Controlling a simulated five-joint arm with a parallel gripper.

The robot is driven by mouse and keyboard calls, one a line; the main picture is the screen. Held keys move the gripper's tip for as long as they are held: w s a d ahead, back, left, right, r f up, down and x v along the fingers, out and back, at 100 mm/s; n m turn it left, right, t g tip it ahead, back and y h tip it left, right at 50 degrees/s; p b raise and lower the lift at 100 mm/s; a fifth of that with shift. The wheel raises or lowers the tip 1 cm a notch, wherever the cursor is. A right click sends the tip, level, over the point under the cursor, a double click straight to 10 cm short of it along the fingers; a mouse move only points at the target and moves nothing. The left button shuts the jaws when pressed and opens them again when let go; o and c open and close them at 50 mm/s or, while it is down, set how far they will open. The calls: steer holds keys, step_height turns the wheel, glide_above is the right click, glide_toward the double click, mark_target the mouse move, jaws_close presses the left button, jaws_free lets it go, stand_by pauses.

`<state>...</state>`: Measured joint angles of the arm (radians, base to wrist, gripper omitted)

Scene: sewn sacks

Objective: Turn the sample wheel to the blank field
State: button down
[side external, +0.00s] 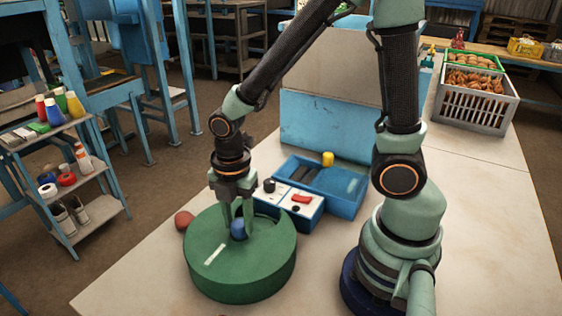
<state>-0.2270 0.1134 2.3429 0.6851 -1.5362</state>
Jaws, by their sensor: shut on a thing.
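A round green drum (250,275), likely the sample wheel, lies on the pale table at the front. Its top has a short white stripe (214,254) on the left and a round blue knob (238,230) near the middle. My gripper (238,226) points straight down over the drum, with its fingers shut on the blue knob. The fingers cover part of the knob. No field marked as blank can be made out.
A reddish ball (184,220) sits at the drum's left edge. A grey crate (474,108) stands far right.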

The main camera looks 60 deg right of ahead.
steer(key=shift+r, duration=0.1)
steer(key=shift+c, duration=2.2)
jaws_free()
step_height(320, 180, up, 12)
steer(key=d+r+m+t, duration=0.2)
steer(key=d+m, duration=0.1)
steer(key=m, duration=0.7)
steer(key=s+d+r+m+t, duration=0.1)
steer(key=d+r+m+t, duration=0.1)
steer(key=m, duration=0.8)
steer(key=shift+d+r+t, duration=0.2)
steer(key=shift+d+t, duration=0.6)
steer(key=shift+d, duration=0.1)
